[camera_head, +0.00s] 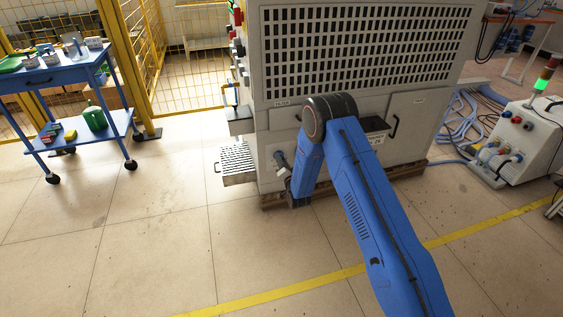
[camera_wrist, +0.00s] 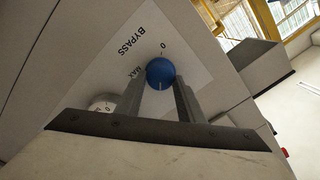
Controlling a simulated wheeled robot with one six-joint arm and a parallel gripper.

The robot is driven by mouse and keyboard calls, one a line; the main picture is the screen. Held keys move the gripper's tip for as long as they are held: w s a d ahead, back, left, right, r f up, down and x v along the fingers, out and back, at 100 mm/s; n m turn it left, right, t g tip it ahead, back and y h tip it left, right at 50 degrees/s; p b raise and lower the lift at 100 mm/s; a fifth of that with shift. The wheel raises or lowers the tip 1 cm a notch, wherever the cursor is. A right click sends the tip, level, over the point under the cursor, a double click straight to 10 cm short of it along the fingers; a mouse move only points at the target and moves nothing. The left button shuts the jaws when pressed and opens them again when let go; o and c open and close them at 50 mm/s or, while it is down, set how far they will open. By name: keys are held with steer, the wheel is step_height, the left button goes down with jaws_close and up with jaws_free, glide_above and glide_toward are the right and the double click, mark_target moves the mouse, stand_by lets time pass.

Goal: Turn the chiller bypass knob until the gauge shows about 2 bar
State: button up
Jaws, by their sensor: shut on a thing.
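In the wrist view, the blue bypass knob (camera_wrist: 160,73) sits on a panel with a white label (camera_wrist: 125,60) reading BYPASS, 0 and MAX. My gripper (camera_wrist: 160,85) is shut on the knob, with one grey finger on each side of it. A pale line mark shows on the knob's face. A round white dial (camera_wrist: 103,104), perhaps the gauge, is partly hidden behind my gripper, and its reading cannot be made out. In the head view, my blue arm reaches to the lower left of the grey machine cabinet (camera_head: 285,112); the knob is hidden there.
A blue cart (camera_head: 62,78) with several items stands at the left, before a yellow mesh fence (camera_head: 185,75). A slotted metal tray (camera_head: 238,162) juts from the cabinet beside my arm. A white unit (camera_head: 530,135) with hoses stands at the right. The floor in front is clear.

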steer(key=shift+d+f+m, duration=0.1)
steer(key=shift+m, duration=2.05)
steer(key=shift+d+f+m, duration=0.1)
steer(key=shift+m, duration=2.05)
steer(key=o, duration=1)
steer(key=shift+o, duration=0.2)
steer(key=v, duration=1.7)
steer(key=shift+s, duration=0.15)
